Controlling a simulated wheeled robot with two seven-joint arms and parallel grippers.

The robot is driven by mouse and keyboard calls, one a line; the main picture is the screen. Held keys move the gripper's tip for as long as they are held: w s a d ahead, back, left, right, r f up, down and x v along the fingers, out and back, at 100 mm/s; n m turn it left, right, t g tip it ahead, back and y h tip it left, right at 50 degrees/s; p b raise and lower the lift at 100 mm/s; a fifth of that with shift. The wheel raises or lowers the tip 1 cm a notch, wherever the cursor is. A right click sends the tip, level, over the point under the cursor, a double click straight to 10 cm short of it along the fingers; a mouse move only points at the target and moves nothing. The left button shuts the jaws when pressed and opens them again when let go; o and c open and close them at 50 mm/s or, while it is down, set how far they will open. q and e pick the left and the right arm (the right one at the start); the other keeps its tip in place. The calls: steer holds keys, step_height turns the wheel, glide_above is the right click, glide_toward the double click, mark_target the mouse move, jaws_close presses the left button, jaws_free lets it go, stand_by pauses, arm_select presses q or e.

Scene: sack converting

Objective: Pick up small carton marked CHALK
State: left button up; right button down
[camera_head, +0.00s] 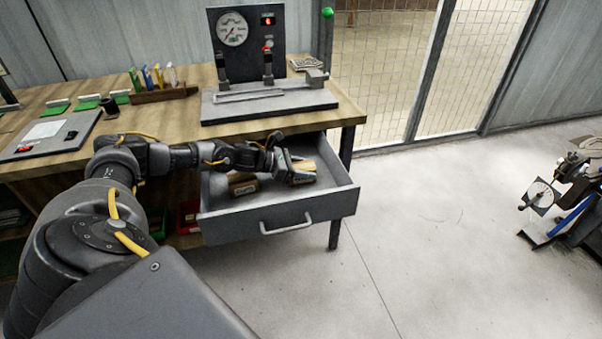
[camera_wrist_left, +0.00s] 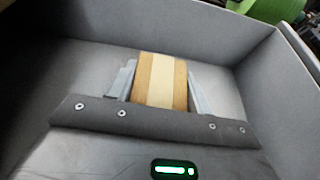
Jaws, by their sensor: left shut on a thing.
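My left gripper (camera_head: 290,168) reaches into the open grey drawer (camera_head: 280,218) under the workbench. In the left wrist view its two fingers (camera_wrist_left: 160,88) are shut on a small tan carton (camera_wrist_left: 160,80) with a pale strip down its middle, one finger on each side. The carton also shows in the head view (camera_head: 304,166), partly hidden by the gripper. No CHALK marking can be read on it. A second small brown carton (camera_head: 242,184) lies in the drawer to the left of the gripper. I cannot tell whether the held carton touches the drawer floor.
The wooden bench (camera_head: 180,115) carries a grey test stand with a gauge (camera_head: 233,28) and a rack of coloured items (camera_head: 165,92). The drawer's walls surround the gripper. Open floor (camera_head: 430,230) lies to the right; a machine (camera_head: 570,190) stands at far right.

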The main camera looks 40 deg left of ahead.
arm_select(q)
steer(key=shift+c, duration=0.6)
steer(key=shift+r, duration=0.1)
